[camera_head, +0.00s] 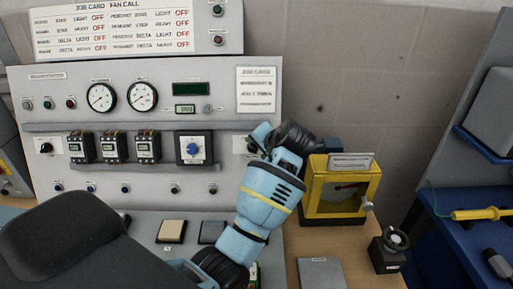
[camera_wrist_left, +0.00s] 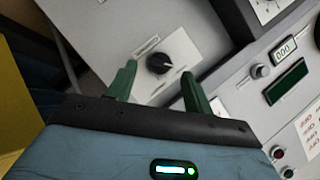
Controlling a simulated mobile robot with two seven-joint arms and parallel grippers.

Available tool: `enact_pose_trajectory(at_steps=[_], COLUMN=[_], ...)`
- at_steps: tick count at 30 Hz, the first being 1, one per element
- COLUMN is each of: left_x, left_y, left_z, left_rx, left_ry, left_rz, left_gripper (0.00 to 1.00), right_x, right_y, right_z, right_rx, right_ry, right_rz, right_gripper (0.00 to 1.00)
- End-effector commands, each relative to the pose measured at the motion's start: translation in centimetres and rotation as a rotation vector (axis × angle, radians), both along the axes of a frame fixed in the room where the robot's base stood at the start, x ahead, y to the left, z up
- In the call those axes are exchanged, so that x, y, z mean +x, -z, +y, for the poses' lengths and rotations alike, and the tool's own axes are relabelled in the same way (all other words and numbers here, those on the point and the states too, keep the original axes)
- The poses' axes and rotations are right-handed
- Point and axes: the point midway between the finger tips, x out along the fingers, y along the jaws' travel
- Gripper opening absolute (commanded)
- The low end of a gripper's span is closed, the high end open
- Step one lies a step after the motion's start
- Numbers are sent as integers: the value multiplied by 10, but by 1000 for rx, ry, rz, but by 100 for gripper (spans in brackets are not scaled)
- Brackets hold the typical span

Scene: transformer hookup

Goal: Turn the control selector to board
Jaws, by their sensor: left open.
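A black rotary selector knob (camera_wrist_left: 160,63) on a white plate (camera_wrist_left: 182,48) shows in the left wrist view. Its label is too small to read. My left gripper (camera_wrist_left: 157,78) is open, with one green finger on each side of the knob in that picture. I cannot tell whether the fingers touch it. In the head view my left gripper (camera_head: 263,136) is at the right part of the grey panel (camera_head: 225,125), and my arm hides this knob. Part of its white plate (camera_head: 239,145) shows beside the gripper. My right gripper is not in view.
The panel also carries a blue knob (camera_head: 193,149), another black knob (camera_head: 46,147), two round gauges (camera_head: 142,96) and several breakers (camera_head: 147,147). A yellow box (camera_head: 341,189) stands close to the right of my left arm. A small black device (camera_head: 388,252) stands on the wooden table.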

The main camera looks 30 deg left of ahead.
Motion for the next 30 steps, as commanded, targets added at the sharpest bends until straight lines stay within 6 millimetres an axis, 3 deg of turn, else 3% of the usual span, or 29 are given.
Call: enact_pose_trajectory(at_steps=[10,30], left_x=[-19,-22], left_y=[-29,-32], left_z=[-33,-37], left_rx=[-2,-1], left_ry=[1,0], left_rz=[-1,0], left_gripper=[51,51], right_x=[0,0], right_y=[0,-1], right_z=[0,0], right_rx=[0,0], right_ry=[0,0], right_rz=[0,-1], right_gripper=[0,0])
